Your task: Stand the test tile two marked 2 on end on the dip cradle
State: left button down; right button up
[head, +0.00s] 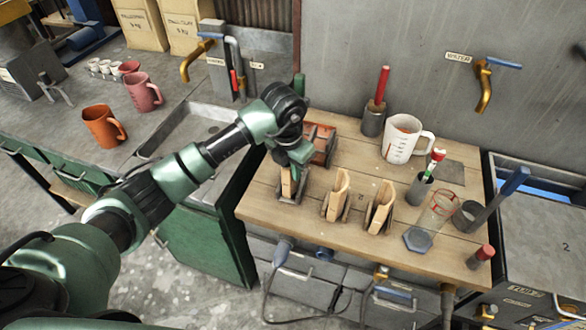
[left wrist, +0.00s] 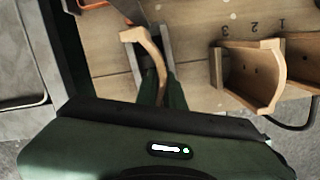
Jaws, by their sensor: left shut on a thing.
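My left gripper (head: 297,163) reaches down over the left part of the wooden table and is shut on a pale wooden-coloured tile (head: 287,184). The tile is upright, its lower end at a small grey holder (head: 301,191); I cannot tell whether it rests there. In the left wrist view the held tile (left wrist: 146,42) shows edge-on as a curved piece between the fingers. Two similar tiles stand to the right, a middle one (head: 339,194) and a right one (head: 380,207), each in a grey holder. No mark on any tile is readable. My right gripper is out of view.
A reddish-brown tray (head: 321,140) lies close behind the left gripper. The sink (head: 185,133) is left.

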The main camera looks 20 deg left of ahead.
pick_arm(q)
jog(key=c, duration=1.5)
grip_release()
jog(key=shift+o, duration=0.2)
jog(key=r, duration=0.2)
jog(key=r+b, duration=0.1)
jog(key=r, duration=0.1)
jog(key=s+r+b, duration=0.1)
jog(key=r, duration=0.2)
jog(key=shift+a, duration=0.15)
jog(key=shift+s+r, duration=0.1)
jog(key=shift+r, duration=0.3)
